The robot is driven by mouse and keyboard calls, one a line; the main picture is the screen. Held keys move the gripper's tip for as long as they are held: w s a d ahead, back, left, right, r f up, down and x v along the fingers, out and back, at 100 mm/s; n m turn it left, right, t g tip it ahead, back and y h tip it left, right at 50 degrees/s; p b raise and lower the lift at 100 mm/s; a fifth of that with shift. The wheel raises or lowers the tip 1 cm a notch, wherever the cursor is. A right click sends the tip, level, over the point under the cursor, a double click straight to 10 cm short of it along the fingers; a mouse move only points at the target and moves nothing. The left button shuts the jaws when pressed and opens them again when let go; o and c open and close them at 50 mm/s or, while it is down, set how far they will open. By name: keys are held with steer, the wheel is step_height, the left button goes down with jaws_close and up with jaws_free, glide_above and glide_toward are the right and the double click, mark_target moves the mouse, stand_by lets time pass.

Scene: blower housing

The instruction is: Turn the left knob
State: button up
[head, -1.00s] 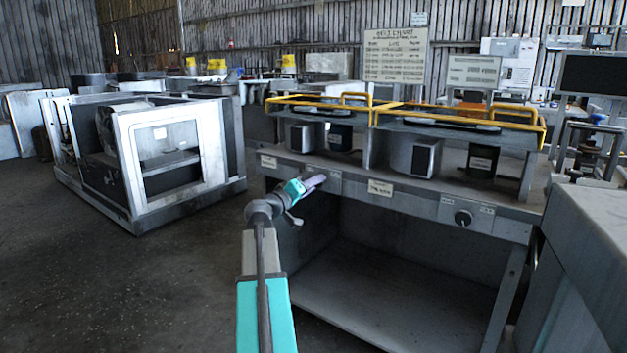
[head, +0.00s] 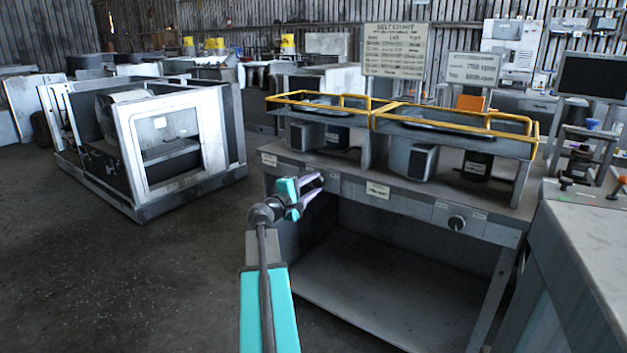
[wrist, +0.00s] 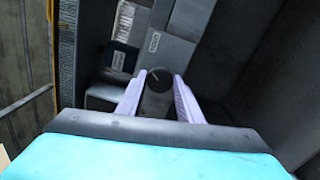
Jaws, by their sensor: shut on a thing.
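My gripper (head: 316,189) is at the left part of the bench's front panel in the head view. In the wrist view its two pale fingers (wrist: 158,98) stand on either side of a dark round knob (wrist: 159,79) and are shut on it. A light mark shows on the knob's face. In the head view this left knob is hidden behind my gripper. A second round knob (head: 456,223) sits on the right part of the same panel, clear of my gripper.
The grey bench (head: 400,205) has an open space below and a yellow-railed rack (head: 440,112) above. A metal-framed cabinet (head: 165,150) stands to the left. A grey counter (head: 590,235) is close on the right. The floor (head: 120,270) at front left is clear.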

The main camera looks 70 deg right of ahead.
steer(key=shift+n+p, duration=0.3)
steer(key=shift+n, duration=0.2)
steer(key=o, duration=1.1)
steer(key=shift+c, duration=0.2)
steer(key=p+v, duration=0.1)
steer(key=v, duration=1.2)
steer(key=shift+a, duration=0.35)
steer(key=shift+w, duration=0.15)
